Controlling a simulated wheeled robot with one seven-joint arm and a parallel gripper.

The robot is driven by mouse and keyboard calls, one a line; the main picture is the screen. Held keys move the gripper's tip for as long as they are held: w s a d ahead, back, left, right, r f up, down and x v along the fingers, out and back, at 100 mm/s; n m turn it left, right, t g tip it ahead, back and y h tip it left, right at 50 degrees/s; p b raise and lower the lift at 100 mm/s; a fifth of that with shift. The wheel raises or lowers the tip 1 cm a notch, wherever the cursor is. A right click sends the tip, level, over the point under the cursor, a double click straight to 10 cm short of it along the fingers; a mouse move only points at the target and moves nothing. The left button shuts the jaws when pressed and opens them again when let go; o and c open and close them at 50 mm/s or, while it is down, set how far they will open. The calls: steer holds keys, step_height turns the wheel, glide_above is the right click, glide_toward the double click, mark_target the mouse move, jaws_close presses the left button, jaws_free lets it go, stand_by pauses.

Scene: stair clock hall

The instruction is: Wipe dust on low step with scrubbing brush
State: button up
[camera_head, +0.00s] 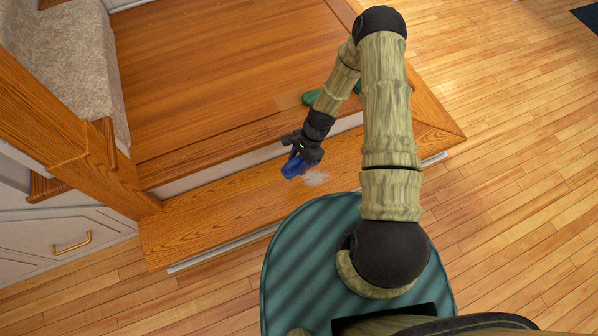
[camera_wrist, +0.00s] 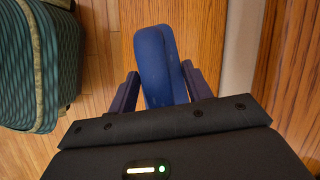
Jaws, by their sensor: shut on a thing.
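My gripper (camera_head: 303,158) is shut on a blue scrubbing brush (camera_head: 293,167). In the wrist view the blue brush (camera_wrist: 155,62) sits between the two dark fingers of my gripper (camera_wrist: 160,88). The low step (camera_head: 222,208) is a wooden tread below the larger wooden platform. A pale patch of dust (camera_head: 315,178) lies on this step, just right of the brush. The brush is over the step; I cannot tell if it touches the wood. Its underside is hidden.
A wooden post (camera_head: 120,180) and a white cabinet with a brass handle (camera_head: 72,243) stand at the left. The plank floor (camera_head: 520,170) at the right is clear.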

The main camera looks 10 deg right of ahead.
steer(key=shift+s+f+m+t, duration=0.15)
steer(key=shift+s+f+m, duration=0.2)
steer(key=shift+f, duration=0.3)
steer(key=shift+s+f+m+t, duration=0.15)
steer(key=shift+s+f+m, duration=0.15)
steer(key=shift+f, duration=0.3)
